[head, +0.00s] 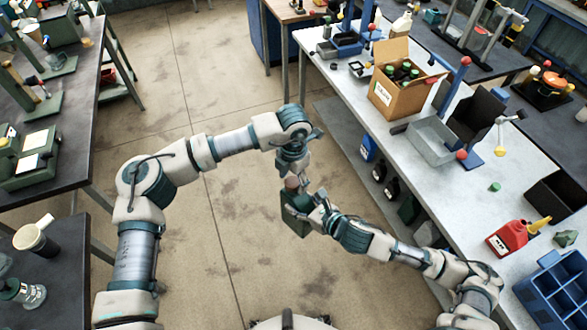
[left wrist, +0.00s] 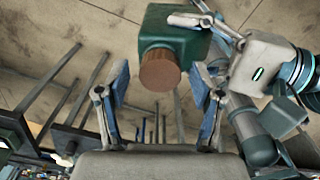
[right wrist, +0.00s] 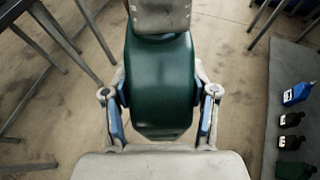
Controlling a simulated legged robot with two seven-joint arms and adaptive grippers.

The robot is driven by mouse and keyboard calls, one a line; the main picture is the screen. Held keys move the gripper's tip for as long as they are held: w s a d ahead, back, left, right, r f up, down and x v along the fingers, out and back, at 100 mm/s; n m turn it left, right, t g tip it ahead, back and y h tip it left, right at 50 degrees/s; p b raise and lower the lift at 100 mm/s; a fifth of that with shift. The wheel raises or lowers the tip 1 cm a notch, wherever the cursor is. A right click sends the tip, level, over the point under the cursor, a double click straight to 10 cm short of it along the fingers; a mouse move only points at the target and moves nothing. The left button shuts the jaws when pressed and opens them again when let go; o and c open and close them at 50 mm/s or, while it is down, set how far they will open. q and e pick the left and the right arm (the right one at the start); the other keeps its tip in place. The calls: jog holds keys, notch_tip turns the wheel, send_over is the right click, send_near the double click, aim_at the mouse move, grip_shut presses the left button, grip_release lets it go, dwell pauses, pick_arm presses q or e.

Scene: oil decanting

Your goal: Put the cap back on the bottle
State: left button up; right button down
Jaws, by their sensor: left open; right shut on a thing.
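A dark green bottle (head: 295,220) is held over the floor in front of me, with a brown cap (head: 292,184) at its mouth. My right gripper (head: 312,203) is shut on the bottle, with a finger on each side of its body (right wrist: 160,85) in the right wrist view. My left gripper (head: 300,168) is open just above the cap. In the left wrist view the cap (left wrist: 160,70) lies between the spread fingers (left wrist: 160,88), with gaps on both sides. The cap meets the green bottle (left wrist: 175,40); I cannot tell how firmly it is seated.
The light workbench (head: 465,195) on the right bears a cardboard box (head: 393,95) of bottles, a grey tray (head: 433,142), a red can (head: 510,238) and a blue crate (head: 555,290). A small green cap-like piece (head: 495,187) lies on it. Dark tables stand left. Open floor surrounds the bottle.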

pick_arm(q)
jog(key=shift+f, duration=0.35)
jog(key=c, duration=1.2)
jog(key=o, duration=1.4)
jog(key=shift+c, duration=0.2)
jog(key=shift+r, duration=0.1)
notch_tip(320, 180, up, 12)
jog(key=shift+w, duration=0.15)
jog(key=shift+d+f, duration=0.1)
jog(key=shift+f, duration=0.1)
